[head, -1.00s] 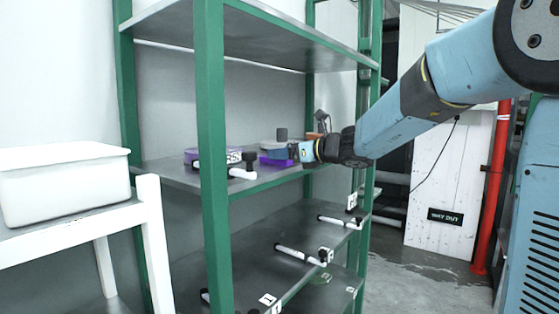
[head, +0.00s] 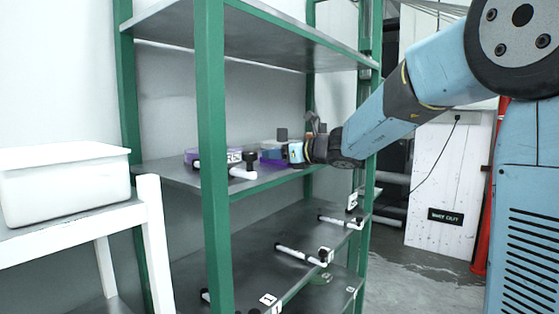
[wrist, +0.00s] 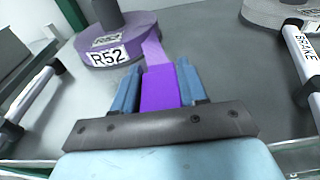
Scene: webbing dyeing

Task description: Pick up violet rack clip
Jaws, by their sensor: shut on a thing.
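The violet rack clip (wrist: 160,88) is a bright violet block between the two blue fingers of my gripper (wrist: 158,86) in the wrist view. The gripper is shut on it. A paler violet strip runs from the clip's far end toward a violet webbing roll (wrist: 115,50) labelled R52. In the head view my gripper (head: 288,153) is at the front of the middle shelf, and the clip (head: 270,161) shows only in part beside the fingers. I cannot tell whether the clip touches the shelf.
The green-posted shelf rack (head: 214,150) has a post left of my gripper and a shelf above it. White bars with black ends (head: 241,173) stick out at the shelf front. A grey roll (wrist: 268,12) lies at upper right in the wrist view. A white bin (head: 65,185) stands at left.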

